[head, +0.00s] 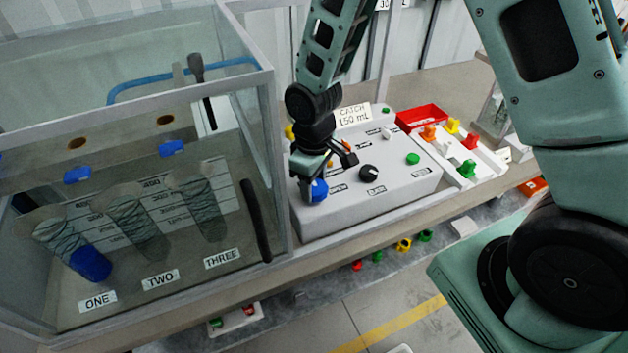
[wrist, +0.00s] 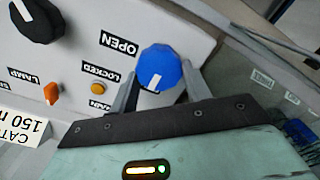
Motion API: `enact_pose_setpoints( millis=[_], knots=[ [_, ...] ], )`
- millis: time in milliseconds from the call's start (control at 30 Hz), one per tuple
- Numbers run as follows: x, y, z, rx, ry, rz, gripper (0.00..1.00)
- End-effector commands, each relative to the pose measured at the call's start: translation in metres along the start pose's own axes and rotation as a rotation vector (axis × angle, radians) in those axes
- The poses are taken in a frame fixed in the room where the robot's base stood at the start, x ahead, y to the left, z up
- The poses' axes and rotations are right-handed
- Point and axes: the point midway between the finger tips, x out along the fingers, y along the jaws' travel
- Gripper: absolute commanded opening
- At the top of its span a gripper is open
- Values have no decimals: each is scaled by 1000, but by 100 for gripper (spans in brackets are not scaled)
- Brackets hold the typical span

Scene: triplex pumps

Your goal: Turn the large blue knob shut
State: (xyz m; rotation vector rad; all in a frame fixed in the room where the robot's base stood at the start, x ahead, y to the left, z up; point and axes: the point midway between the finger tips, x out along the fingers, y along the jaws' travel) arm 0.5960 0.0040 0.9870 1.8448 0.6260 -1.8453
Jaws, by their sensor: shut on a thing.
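The large blue knob (head: 318,191) stands at the left front corner of a grey control box (head: 375,205). In the wrist view the blue knob (wrist: 161,66) has a white pointer line, which points toward my palm. An "OPEN" label (wrist: 119,45) and a "LOCKED" label (wrist: 101,72) lie beside it. My gripper (head: 314,174) reaches down over the knob. In the wrist view my gripper (wrist: 160,88) has one finger on each side of the knob and is shut on it. My gripper hides part of the knob in the head view.
A black knob (head: 369,173), a green button (head: 413,158) and other small controls share the box top. A glass tank (head: 268,150) with blue-capped fittings stands close on the left. A red tray (head: 421,117) and coloured pieces lie to the right.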

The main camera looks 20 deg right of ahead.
Motion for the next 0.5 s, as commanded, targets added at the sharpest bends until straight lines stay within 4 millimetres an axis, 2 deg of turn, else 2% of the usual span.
enact_pose_setpoints(
  millis=[500],
  knots=[
    [-1, 0, -1, -38, 2, 1, 25]
  ],
)
